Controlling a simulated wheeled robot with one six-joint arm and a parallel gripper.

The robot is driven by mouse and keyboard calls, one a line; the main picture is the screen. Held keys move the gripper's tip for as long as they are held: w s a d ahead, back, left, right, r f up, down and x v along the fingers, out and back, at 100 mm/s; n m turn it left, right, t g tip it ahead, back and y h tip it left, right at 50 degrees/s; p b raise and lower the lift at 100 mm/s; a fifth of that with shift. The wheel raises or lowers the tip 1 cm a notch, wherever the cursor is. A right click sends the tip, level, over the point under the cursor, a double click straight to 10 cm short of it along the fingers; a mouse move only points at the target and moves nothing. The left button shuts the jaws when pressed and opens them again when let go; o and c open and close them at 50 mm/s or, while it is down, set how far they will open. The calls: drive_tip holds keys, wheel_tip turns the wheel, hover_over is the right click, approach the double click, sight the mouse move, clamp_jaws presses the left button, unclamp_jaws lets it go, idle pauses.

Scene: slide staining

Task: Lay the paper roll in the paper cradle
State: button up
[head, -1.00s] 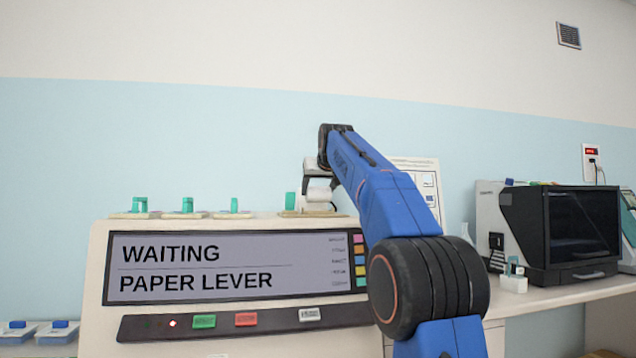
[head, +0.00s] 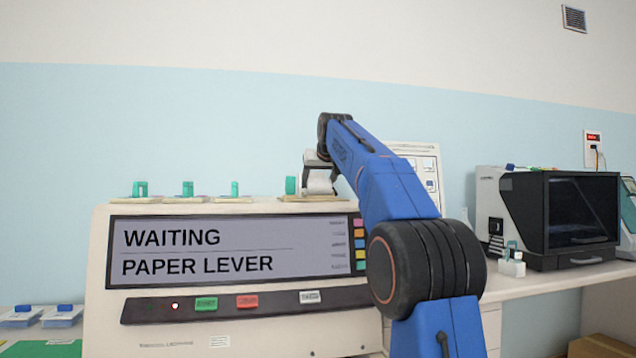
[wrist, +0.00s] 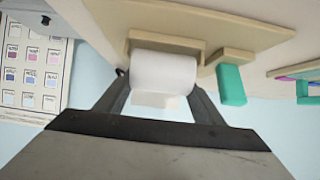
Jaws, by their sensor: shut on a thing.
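The white paper roll (wrist: 162,75) is between the fingers of my gripper (wrist: 160,100) in the wrist view, and the gripper is shut on it. The roll lies against the beige paper cradle (wrist: 165,42); I cannot tell whether it rests fully on the cradle's floor. In the head view my gripper (head: 319,180) is at the cradle (head: 312,198) on top of the machine, with the roll (head: 319,186) partly hidden by the arm. A green lever (wrist: 231,84) stands beside the cradle, and it also shows in the head view (head: 290,185).
The machine's screen (head: 230,252) reads "WAITING PAPER LEVER". A chart (wrist: 35,75) is near the gripper. A dark-windowed device (head: 580,215) stands on the right bench.

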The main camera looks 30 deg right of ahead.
drive_tip(key=shift+f, duration=0.45)
drive_tip(key=o, duration=1.3)
drive_tip(key=v, duration=1.7)
drive_tip(key=s+a+f+n+g+y, duration=0.1)
drive_tip(key=s+a+f, duration=0.4)
drive_tip(key=f, duration=0.4)
drive_tip(key=s+a+f+g, duration=0.1)
drive_tip(key=s+a+f, duration=0.2)
drive_tip(key=s+f, duration=0.45)
drive_tip(key=s+a+f+n+g+y, duration=0.1)
drive_tip(key=s+a+f, duration=0.35)
drive_tip(key=f, duration=0.55)
drive_tip(key=s+a+f+g, duration=0.1)
drive_tip(key=s+a+f, duration=0.1)
drive_tip(key=s+f, duration=0.5)
drive_tip(key=s+a+f+g, duration=0.1)
drive_tip(key=s+a+f, duration=0.1)
drive_tip(key=s+f, duration=0.6)
drive_tip(key=s+a+f+n+g+y, duration=0.1)
drive_tip(key=s+f, duration=0.6)
drive_tip(key=f, duration=1)
drive_tip(key=shift+s+a+f, duration=0.2)
drive_tip(key=shift+a+f, duration=0.2)
drive_tip(key=shift+a, duration=0.05)
